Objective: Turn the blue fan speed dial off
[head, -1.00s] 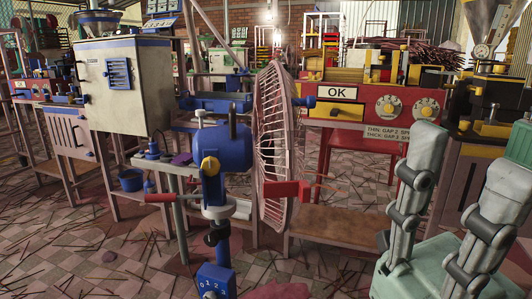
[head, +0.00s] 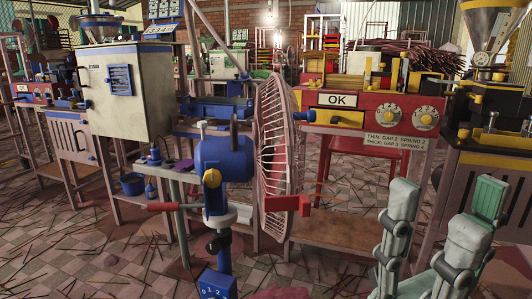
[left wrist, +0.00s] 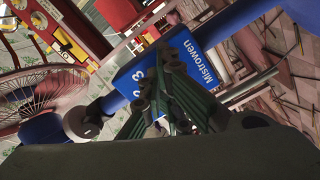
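A blue fan (head: 222,160) with a wire cage (head: 275,160) stands in the middle of the head view. Its blue control box (head: 216,286), marked with numbers, is cut by the bottom edge. In the left wrist view the box (left wrist: 195,70) appears tilted, with numbers and the word "Mistrowen". My left gripper (left wrist: 171,52) is in front of the box, its dark green fingers covering part of its face. The dial is not clearly visible, and contact or grip cannot be told.
A red machine with an "OK" panel (head: 338,100) and two dials stands behind the fan to the right. A white cabinet (head: 128,90) stands at the left. Sticks litter the tiled floor (head: 90,240).

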